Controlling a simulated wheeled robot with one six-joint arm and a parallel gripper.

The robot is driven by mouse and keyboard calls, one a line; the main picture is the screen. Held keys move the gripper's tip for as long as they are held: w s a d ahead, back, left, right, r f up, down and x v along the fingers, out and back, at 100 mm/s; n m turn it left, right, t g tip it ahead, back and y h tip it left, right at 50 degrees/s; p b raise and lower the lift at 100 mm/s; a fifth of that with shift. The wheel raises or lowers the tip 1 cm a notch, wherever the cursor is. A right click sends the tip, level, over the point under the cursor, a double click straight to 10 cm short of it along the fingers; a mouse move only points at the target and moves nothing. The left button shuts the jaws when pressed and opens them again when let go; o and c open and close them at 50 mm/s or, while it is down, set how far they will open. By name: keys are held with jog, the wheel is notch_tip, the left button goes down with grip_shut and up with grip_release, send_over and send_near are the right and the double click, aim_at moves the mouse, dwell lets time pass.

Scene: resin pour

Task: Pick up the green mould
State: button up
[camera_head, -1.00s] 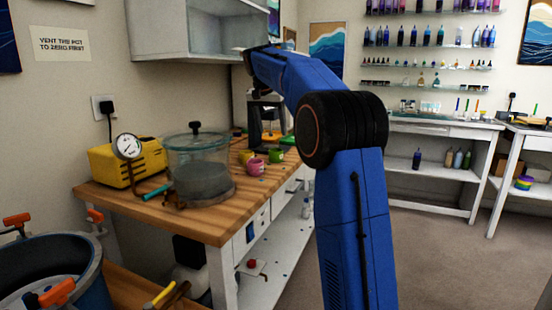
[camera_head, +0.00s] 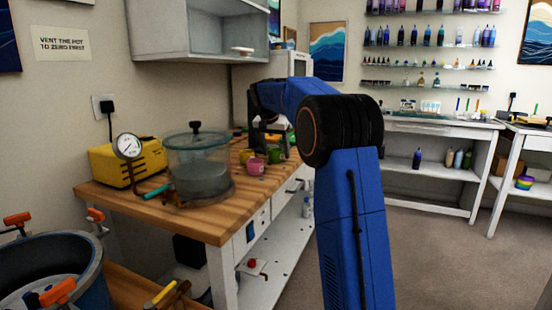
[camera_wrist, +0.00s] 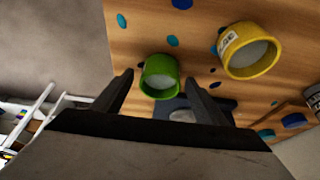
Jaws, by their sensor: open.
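The green mould (camera_wrist: 159,77) is a small round cup with a pale inside. In the wrist view it sits on the wooden bench top, between and beyond my fingertips. In the head view the green mould (camera_head: 275,155) is on the bench right of a pink cup, close to my gripper. My gripper (camera_wrist: 158,84) is open, with one finger on each side of the mould in the picture and nothing held. Whether the fingers touch the mould cannot be told. In the head view my arm hides part of the bench behind it.
A yellow labelled cup (camera_wrist: 250,50) stands right of the green mould. A pink cup (camera_head: 256,166) is beside it in the head view. A clear pressure pot (camera_head: 198,165) and yellow pump (camera_head: 127,163) stand on the wooden bench (camera_head: 215,225). Coloured spots dot the bench top.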

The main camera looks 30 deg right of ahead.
jog(key=shift+w+d+f, duration=0.1)
jog(key=shift+f, duration=0.25)
jog(key=c, duration=1.1)
jog(key=shift+c, duration=0.2)
notch_tip(320, 180, up, 10)
